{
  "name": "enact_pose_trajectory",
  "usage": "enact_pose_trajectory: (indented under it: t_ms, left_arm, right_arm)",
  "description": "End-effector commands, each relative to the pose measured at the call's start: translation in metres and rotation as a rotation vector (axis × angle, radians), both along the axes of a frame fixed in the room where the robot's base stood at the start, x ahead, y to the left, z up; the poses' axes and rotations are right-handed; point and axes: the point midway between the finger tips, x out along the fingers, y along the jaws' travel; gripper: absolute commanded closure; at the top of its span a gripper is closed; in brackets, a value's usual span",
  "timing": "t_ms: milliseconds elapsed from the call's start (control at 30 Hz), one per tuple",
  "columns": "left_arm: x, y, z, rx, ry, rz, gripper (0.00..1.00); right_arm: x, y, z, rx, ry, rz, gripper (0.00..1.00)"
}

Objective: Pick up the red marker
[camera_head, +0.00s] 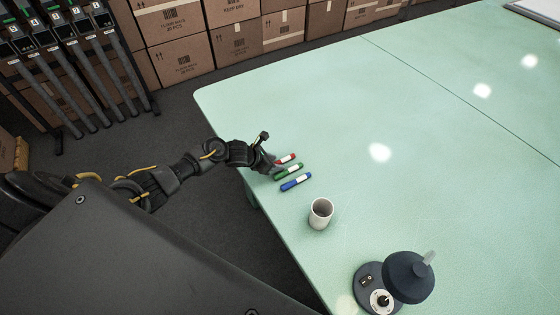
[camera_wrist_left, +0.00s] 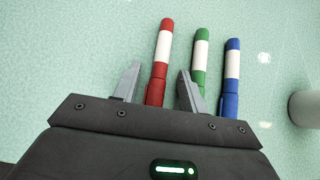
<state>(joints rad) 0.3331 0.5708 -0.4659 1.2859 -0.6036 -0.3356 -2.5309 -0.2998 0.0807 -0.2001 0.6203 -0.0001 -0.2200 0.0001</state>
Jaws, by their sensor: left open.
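The red marker (camera_head: 286,159) lies on the pale green table, farthest back of three markers side by side. It has a white band and also shows in the left wrist view (camera_wrist_left: 161,62). My left gripper (camera_head: 272,163) is at the table's left edge, at the marker's near end. In the left wrist view my left gripper (camera_wrist_left: 158,88) is open, with one finger on each side of the red marker. The right finger lies between the red marker and the green marker (camera_wrist_left: 200,60), partly covering the green one. My right gripper is not in view.
The blue marker (camera_head: 296,182) lies just in front of the green one. A white cup (camera_head: 320,212) and a dark lamp (camera_head: 408,277) stand nearer along the table (camera_head: 400,100). The table's middle is clear. Cardboard boxes (camera_head: 180,60) stand on the floor behind.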

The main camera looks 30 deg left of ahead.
Motion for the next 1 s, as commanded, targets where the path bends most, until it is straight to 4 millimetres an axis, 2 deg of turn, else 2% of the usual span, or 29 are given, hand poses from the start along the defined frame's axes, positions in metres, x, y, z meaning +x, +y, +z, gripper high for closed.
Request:
enact_pose_trajectory:
  t_ms: [200, 533, 833, 1000]
  left_arm:
    - [0.0, 0.0, 0.0, -0.001, -0.001, 0.0, 0.57]
    - [0.0, 0.0, 0.0, 0.0, 0.0, 0.0, 1.0]
    - [0.001, 0.0, 0.001, 0.001, -0.002, 0.0, 1.0]
    - [0.001, 0.0, 0.013, 0.001, -0.003, -0.002, 1.0]
  right_arm:
    - [0.0, 0.0, 0.0, 0.0, 0.0, 0.0, 0.57]
    - [0.0, 0.0, 0.0, 0.0, 0.0, 0.0, 0.57]
    - [0.0, 0.0, -0.001, 0.0, 0.0, 0.0, 0.57]
    - [0.0, 0.0, -0.002, 0.0, 0.0, 0.0, 0.57]
